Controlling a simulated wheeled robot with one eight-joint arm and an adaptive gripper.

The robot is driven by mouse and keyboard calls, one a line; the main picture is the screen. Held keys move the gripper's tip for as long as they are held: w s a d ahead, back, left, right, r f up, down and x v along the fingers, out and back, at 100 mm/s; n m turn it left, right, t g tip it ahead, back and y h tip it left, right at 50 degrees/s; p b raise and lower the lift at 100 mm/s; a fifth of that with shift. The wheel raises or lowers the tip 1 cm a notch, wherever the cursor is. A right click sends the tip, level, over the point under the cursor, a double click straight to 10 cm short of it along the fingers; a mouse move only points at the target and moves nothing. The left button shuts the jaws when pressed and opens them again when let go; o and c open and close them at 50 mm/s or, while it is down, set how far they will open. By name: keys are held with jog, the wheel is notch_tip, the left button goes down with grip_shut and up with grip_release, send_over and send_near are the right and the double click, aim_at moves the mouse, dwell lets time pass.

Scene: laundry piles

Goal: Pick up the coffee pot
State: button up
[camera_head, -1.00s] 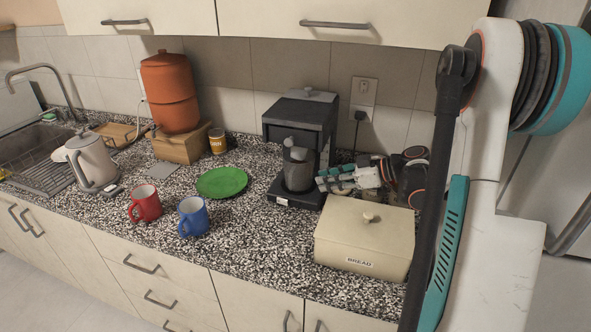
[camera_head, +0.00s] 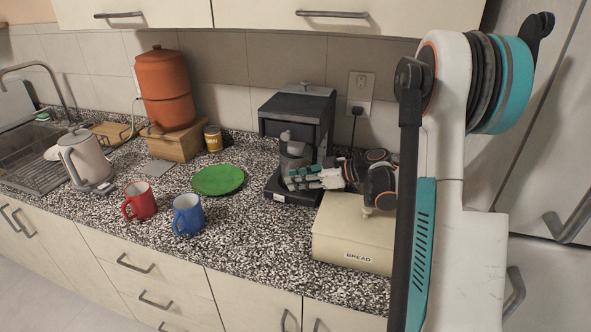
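The dark grey coffee pot (camera_head: 293,150) stands in the black coffee machine (camera_head: 297,107) against the back wall of the counter. My gripper (camera_head: 292,179) reaches in from the right, above the bread box.
The cream bread box (camera_head: 350,240) sits just below my gripper. A green plate (camera_head: 217,180), a blue mug (camera_head: 188,214) and a red mug (camera_head: 140,201) stand to the left. A kettle (camera_head: 86,160) and an orange dispenser (camera_head: 167,90) are farther left.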

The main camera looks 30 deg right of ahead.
jog(key=b+x, duration=0.1)
jog(key=x, duration=0.2)
jog(key=shift+w+a+f, duration=0.1)
jog(key=shift+a+f, duration=0.05)
jog(key=shift+a, duration=0.05)
grip_shut()
